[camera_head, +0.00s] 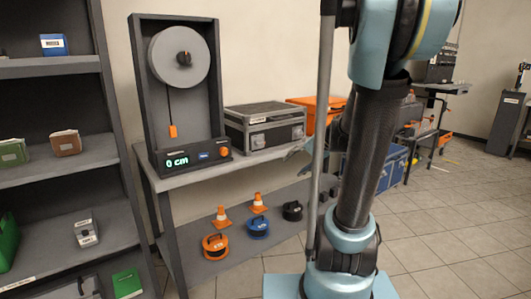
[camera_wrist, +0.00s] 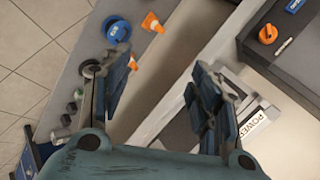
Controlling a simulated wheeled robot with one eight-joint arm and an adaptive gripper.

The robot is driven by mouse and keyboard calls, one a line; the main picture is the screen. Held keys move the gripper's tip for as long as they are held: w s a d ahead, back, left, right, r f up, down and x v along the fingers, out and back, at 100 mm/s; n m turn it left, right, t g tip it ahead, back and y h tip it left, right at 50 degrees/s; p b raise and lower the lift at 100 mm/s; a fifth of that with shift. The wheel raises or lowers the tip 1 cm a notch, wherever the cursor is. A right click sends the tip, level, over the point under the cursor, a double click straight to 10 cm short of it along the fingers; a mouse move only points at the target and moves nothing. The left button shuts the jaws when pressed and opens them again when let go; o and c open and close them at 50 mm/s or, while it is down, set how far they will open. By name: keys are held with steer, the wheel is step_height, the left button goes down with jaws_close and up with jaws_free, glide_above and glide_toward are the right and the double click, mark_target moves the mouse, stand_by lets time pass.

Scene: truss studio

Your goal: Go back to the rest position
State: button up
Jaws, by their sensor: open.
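My gripper (camera_wrist: 163,68) is open in the wrist view, its two blue-grey jaws spread wide with nothing between them. It hangs over the front edge of the grey workbench (camera_head: 200,172). In the head view my arm stands at the right of centre, and a jaw tip shows just left of it, by the bench's right end.
The measuring stand (camera_head: 183,152) reads "0 cm" on the bench, beside a grey case (camera_head: 262,128) and an orange box (camera_head: 318,103). The lower shelf holds orange cones (camera_head: 258,203) and cable reels (camera_head: 215,246). Shelving (camera_head: 60,66) stands left; tiled floor (camera_head: 460,230) is clear at right.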

steer(key=s+d+f+n+g+h, duration=0.1)
steer(key=s+d+f+h, duration=0.1)
steer(key=s, duration=0.6)
steer(key=s+d+f+n+g+h, duration=0.1)
steer(key=s+f, duration=0.3)
steer(key=s, duration=0.4)
steer(key=s+d+f+n+g+h, duration=0.1)
steer(key=s+d+f+n+h, duration=0.1)
steer(key=s, duration=0.5)
steer(key=shift+s+d+f+n+g+h, duration=0.4)
steer(key=shift+d+n+h, duration=0.35)
steer(key=shift+h, duration=0.15)
